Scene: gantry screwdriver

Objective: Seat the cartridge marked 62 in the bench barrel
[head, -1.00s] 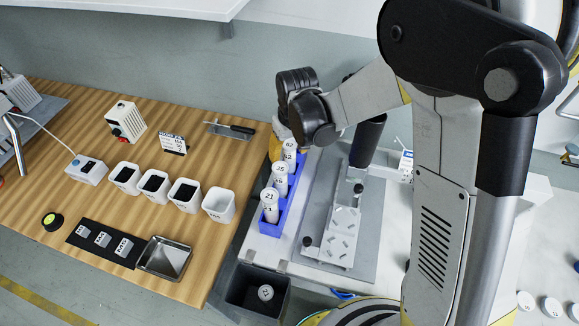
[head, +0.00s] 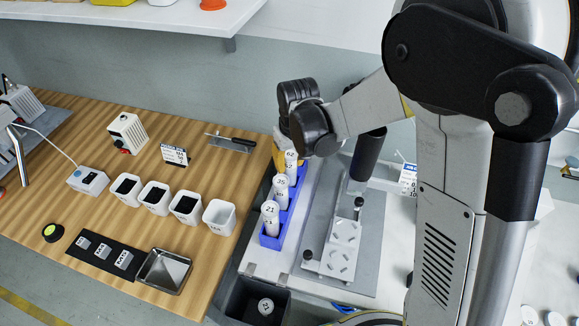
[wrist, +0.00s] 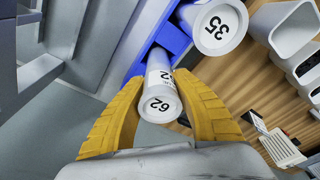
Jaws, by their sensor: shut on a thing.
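The white cartridge marked 62 (head: 291,163) stands at the far end of the blue rack (head: 272,241), and its marked end shows in the wrist view (wrist: 160,104). My gripper (head: 285,150) has its yellow fingers on both sides of it, shut on it. The cartridge's lower end is hidden, so I cannot tell if it is still fully in its slot. Cartridges 35 (head: 281,188) and 21 (head: 270,215) stand in the same rack. A black upright cylinder (head: 368,158), perhaps the barrel, stands at the grey fixture to the right.
The fixture's grey plate (head: 374,250) carries a white block (head: 343,247) with slots. A dark bin (head: 240,299) in front holds another cartridge (head: 265,307). The wooden bench (head: 75,130) at left bears several cups and a metal tray (head: 164,271).

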